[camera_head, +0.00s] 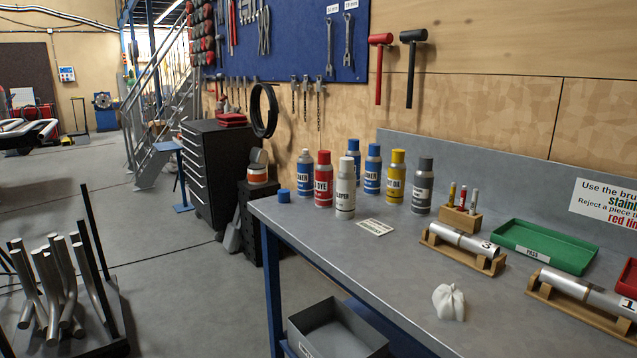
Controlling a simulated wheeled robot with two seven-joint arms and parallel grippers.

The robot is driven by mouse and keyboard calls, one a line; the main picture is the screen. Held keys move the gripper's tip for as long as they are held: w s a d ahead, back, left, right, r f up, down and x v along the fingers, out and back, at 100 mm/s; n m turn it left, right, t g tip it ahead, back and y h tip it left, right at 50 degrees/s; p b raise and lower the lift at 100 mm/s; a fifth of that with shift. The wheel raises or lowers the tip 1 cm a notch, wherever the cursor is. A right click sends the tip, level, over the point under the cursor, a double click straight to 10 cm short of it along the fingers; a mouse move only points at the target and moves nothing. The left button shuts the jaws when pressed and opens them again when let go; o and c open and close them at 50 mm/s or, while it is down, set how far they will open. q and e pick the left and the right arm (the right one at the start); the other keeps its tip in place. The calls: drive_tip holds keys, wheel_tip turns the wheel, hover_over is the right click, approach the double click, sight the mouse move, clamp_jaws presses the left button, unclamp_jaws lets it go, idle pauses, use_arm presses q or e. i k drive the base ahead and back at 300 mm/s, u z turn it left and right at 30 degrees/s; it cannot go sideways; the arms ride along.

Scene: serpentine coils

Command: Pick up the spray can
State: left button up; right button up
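Several spray cans stand upright at the left far part of the grey workbench (395,262). They are a blue and white can (305,174), a red can (323,182), a white can (345,192) marked as developer, two more blue cans (373,170) (353,152), a yellow can (396,180) and a grey can (422,188). The white can is nearest the front edge. A loose blue cap (284,196) lies left of the red can. The frame does not show which can is meant. Neither gripper is in view.
A small card (376,227) lies in front of the cans. To the right are a wooden marker holder (460,217), metal tubes on wooden cradles (462,241) (590,293), a green tray (543,245) and a white cloth (448,303). A grey bin (335,330) sits below the bench's left edge.

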sight(305, 162)
drive_tip(key=u, duration=1)
drive_tip(key=k, duration=1.3)
drive_tip(key=u, duration=0.95)
drive_tip(key=i, duration=1.8)
drive_tip(key=z, duration=0.6)
drive_tip(key=i, duration=2.15)
drive_tip(key=z, duration=1)
